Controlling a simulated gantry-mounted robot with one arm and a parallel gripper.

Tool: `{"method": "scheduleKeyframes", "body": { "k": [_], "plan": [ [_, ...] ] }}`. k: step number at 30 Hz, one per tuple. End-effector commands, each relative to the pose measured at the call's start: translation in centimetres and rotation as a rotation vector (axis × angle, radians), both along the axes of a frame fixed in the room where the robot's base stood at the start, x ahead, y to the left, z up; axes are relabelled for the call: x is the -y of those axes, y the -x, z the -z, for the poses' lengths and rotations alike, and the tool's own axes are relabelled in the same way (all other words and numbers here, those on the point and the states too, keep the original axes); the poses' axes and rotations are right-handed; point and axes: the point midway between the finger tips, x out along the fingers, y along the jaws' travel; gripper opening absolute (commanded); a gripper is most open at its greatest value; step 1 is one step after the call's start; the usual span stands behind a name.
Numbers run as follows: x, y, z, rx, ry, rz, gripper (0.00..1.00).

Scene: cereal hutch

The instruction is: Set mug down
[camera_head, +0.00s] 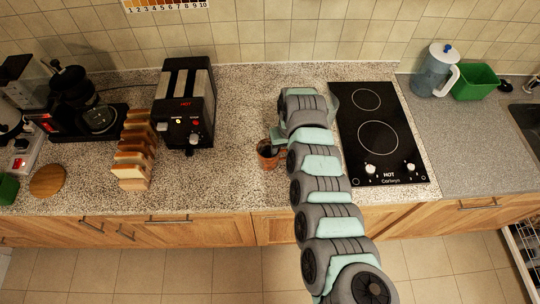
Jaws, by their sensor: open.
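A brown-orange mug (267,159) stands, seemingly upright, on the speckled countertop (235,180), right of the toaster and left of the cooktop. My gripper (271,147) is at the mug's upper right, with its jaws open at or just over the rim. My arm comes in from the bottom and bends over the counter, hiding part of the gripper. A dark shape shows at the mug's mouth; I cannot tell whether it is a finger or the inside. Whether the fingers touch the mug is too small to tell.
A toaster (186,104) and a wooden rack (133,152) stand to the left, with a coffee maker (84,105) beyond. A black cooktop (378,135) lies to the right. A pitcher (432,72) and green bin (474,82) are farther right. Counter between toaster and mug is clear.

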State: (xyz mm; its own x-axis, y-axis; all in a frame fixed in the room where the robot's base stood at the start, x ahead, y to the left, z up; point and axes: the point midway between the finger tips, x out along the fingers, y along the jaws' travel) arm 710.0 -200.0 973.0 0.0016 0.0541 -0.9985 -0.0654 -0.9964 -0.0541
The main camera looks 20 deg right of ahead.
Motion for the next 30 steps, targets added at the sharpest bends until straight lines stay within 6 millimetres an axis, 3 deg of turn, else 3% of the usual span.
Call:
{"method": "scheduleKeyframes", "body": {
  "k": [4, 11, 30],
  "plan": [
    [-0.2, 0.0, 1.8, -0.002, 0.001, -0.002, 0.59],
    [-0.1, -0.1, 2.0, 0.001, 0.0, -0.001, 0.59],
    [-0.1, -0.1, 1.9, 0.002, 0.001, -0.001, 0.07]
  ]
}}
